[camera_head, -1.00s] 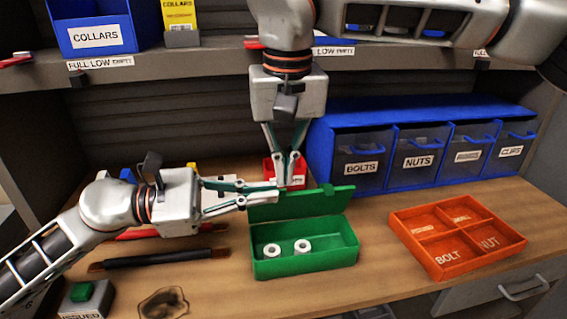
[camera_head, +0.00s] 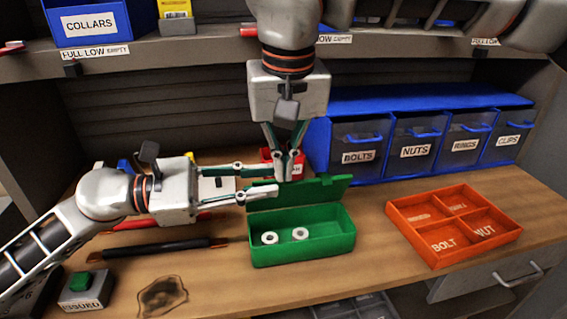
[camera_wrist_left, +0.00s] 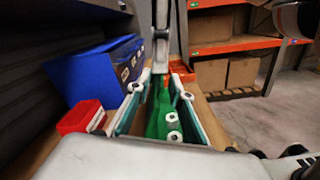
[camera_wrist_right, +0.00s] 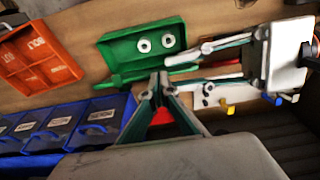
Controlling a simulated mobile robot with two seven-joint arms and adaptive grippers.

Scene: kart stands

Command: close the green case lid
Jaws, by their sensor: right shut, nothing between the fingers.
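The green case (camera_head: 303,247) sits on the bench with two white rings (camera_head: 285,236) inside. Its green lid (camera_head: 318,190) stands raised at the back edge. My left gripper (camera_head: 277,180) is open at the lid's upper left. Its lower finger overlaps the lid in the head view; I cannot tell whether it touches. The left wrist view shows its fingers (camera_wrist_left: 159,84) apart with the case beyond them. My right gripper (camera_head: 289,179) points down, shut and empty, just behind the lid. It also shows in the right wrist view (camera_wrist_right: 159,78), close to the lid's edge.
An orange divided tray (camera_head: 400,232) lies to the right. Blue drawer bins (camera_head: 350,118) stand behind it, and a red bin (camera_head: 268,155) is behind my right gripper. A dark rod (camera_head: 150,249) and a green button box (camera_head: 85,291) are at left. The bench in front of the case is clear.

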